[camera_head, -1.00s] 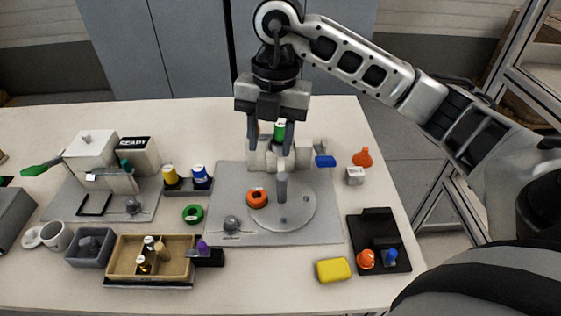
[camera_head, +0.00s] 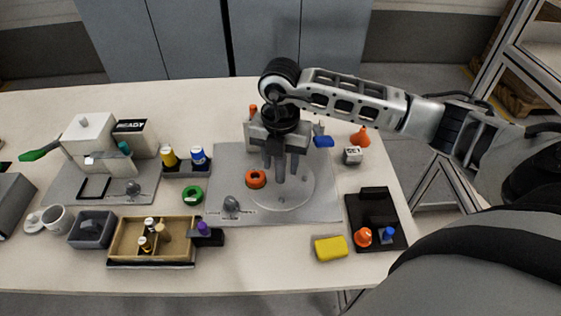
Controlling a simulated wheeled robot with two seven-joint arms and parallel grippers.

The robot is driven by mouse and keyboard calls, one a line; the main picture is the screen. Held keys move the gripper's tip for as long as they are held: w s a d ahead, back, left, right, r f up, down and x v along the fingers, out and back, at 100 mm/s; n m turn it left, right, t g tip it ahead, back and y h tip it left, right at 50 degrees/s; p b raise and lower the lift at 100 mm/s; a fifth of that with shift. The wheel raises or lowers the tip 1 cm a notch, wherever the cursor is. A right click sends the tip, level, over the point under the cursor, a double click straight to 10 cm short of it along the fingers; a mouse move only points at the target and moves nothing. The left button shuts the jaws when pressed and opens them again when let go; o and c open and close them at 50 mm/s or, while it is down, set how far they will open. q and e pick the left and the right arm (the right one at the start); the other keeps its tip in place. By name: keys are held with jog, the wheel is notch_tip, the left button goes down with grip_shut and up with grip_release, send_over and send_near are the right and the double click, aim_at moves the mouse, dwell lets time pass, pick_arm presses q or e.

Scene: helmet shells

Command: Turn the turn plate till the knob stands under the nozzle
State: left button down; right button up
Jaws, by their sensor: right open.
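The round grey turn plate (camera_head: 300,195) lies on a flat grey base board (camera_head: 325,205). An orange round piece with a dark middle, perhaps the knob, (camera_head: 256,179) sits at the plate's left edge. A grey upright post (camera_head: 280,171) stands near the plate's middle; I cannot tell whether it belongs to the plate or the nozzle. My right gripper (camera_head: 281,165) is open and points down over the plate, its fingers to either side of the post. Contact cannot be told. It hides most of the machine behind, and no nozzle shows clearly. My left gripper is not in view.
A grey ball-topped lever (camera_head: 231,204) stands at the board's front left. A yellow block (camera_head: 331,248) and a black tray (camera_head: 377,208) lie at front right. A wooden box (camera_head: 119,240) lies at front left. The table in front of the board is clear.

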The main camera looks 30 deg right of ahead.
jog(key=shift+f, duration=0.6)
grip_shut()
